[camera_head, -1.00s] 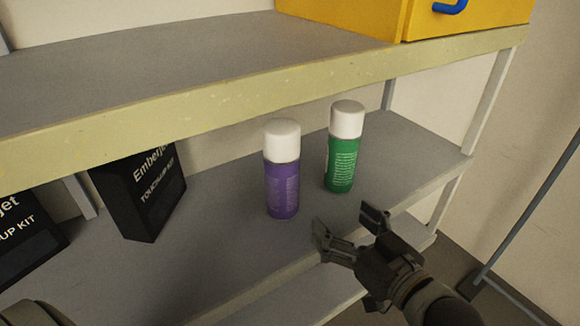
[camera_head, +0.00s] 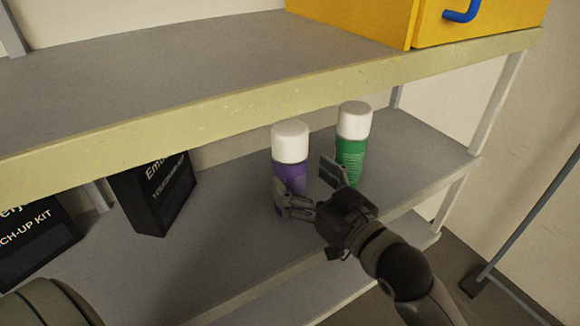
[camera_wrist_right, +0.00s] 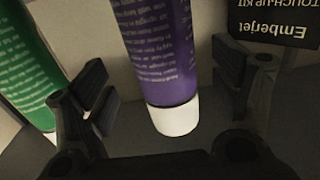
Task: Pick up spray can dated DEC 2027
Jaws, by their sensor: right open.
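A purple spray can (camera_head: 289,174) with a white cap stands upright on the middle shelf. A green spray can (camera_head: 351,150) with a white cap stands to its right. My right gripper (camera_head: 305,178) is open in front of the purple can and hides its lower part. In the right wrist view, the purple can (camera_wrist_right: 157,45) appears upside down between the open fingers, with space on both sides. The green can (camera_wrist_right: 27,70) is at the left, outside the fingers. The small print is unreadable, so I see no date. My left gripper is out of view.
Black touch-up kit boxes (camera_head: 153,196) (camera_head: 35,240) stand to the left on the same shelf. The upper shelf (camera_head: 200,125) overhangs the cans and carries a yellow case (camera_head: 480,22) with a blue handle. The shelf right of the green can is clear.

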